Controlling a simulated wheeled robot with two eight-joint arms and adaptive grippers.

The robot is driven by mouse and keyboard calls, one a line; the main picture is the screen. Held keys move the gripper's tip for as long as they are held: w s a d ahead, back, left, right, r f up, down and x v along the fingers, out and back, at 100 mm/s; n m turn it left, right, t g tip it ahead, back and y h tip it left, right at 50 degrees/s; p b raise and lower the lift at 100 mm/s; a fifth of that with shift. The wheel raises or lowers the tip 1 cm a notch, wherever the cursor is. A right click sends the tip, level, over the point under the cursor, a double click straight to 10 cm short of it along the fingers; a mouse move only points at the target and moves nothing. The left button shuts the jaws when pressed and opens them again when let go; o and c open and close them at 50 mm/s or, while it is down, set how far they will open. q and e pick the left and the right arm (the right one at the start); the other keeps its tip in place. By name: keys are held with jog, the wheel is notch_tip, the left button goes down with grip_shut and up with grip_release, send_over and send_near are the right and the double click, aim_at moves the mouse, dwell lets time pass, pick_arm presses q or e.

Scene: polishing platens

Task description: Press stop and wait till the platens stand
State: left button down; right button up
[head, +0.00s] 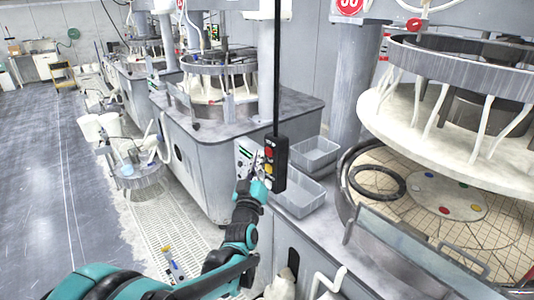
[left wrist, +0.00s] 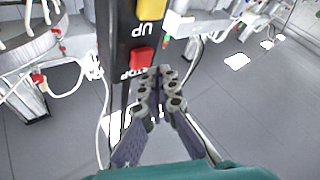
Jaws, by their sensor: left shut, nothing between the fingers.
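A black control pendant (head: 281,163) hangs on a dark pole in the middle of the head view. It carries a red button and a yellow button. In the left wrist view the pendant appears upside down, with a red STOP button (left wrist: 142,58) and a yellow UP button (left wrist: 151,9). My left gripper (head: 258,162) is shut and empty. Its fingertips (left wrist: 158,82) are close to the red button and hide part of the STOP label; contact cannot be told. The near tiled platen (head: 385,238) lies at right under a raised white ring. Whether it turns cannot be told.
Two clear plastic trays (head: 316,154) stand on the grey machine top behind the pendant. A second polishing machine (head: 205,150) stands behind left. A small round table (head: 136,178) with white containers stands at left. The floor (head: 40,190) at far left is clear.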

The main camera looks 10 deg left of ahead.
pick_arm(q)
jog(key=shift+w+d, duration=0.1)
dwell(0.7)
jog(key=shift+w+d, duration=0.2)
jog(key=shift+w+d, duration=0.3)
dwell(0.9)
jog(key=shift+s+a, duration=0.1)
jog(key=shift+s+a+b, duration=0.35)
jog(key=shift+s+a, duration=0.15)
jog(key=shift+a, duration=0.05)
jog(key=shift+s+a, duration=1.75)
jog(key=shift+s, duration=0.05)
jog(key=shift+f, duration=0.1)
